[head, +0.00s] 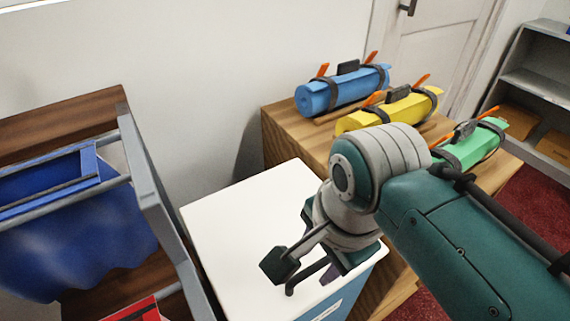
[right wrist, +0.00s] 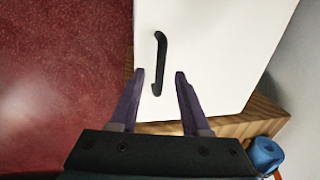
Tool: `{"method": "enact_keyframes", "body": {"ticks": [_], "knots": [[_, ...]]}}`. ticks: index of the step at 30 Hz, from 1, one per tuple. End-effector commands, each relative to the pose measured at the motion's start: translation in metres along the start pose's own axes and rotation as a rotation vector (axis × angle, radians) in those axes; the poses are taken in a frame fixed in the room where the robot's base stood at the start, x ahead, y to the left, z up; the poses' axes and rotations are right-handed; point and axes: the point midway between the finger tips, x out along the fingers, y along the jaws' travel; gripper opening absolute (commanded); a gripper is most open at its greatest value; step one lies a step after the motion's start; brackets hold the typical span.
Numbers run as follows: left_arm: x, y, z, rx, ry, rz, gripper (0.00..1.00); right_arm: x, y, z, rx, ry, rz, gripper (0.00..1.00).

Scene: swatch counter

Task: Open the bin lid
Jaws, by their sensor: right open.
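The bin has a flat white lid (head: 250,220), which lies shut on top. A blue front panel (head: 340,300) shows below its edge. The lid's black bar handle (head: 306,276) is near the front edge, partly covered by my right gripper (head: 331,274) in the head view. In the right wrist view, the handle (right wrist: 159,62) stands out on the white lid (right wrist: 215,45). Its lower end is between the open purple fingertips of my right gripper (right wrist: 160,76), with gaps on both sides. My left gripper is not in view.
A grey frame (head: 150,190) with blue cloth (head: 75,235) stands close left of the bin. Behind right, a wooden counter (head: 290,130) carries blue (head: 335,92), yellow (head: 385,115) and green (head: 470,150) rolls. Red carpet (right wrist: 65,80) is open beside the bin.

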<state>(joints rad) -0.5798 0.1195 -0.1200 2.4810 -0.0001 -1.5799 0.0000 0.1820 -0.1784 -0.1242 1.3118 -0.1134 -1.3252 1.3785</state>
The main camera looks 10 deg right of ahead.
Motion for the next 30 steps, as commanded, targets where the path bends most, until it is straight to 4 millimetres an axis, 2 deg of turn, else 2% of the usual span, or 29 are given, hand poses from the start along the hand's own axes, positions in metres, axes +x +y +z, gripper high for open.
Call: {"method": "enact_keyframes", "body": {"ticks": [1, 5, 15, 27, 30], "knots": [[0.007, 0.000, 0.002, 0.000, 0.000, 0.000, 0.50, 0.011, 0.001, 0.000, -0.001, 0.000, 0.001, 0.47], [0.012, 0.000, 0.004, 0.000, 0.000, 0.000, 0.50, 0.021, 0.000, 0.000, 0.000, 0.001, -0.001, 0.47], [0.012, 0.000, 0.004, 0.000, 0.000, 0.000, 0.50, 0.023, 0.000, 0.000, -0.001, 0.001, -0.001, 0.46], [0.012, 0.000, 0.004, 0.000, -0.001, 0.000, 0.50, 0.023, 0.000, 0.000, -0.001, 0.000, 0.000, 0.01], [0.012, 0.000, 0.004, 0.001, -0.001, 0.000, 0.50, 0.023, 0.000, 0.000, -0.001, 0.000, 0.000, 0.00]]}}
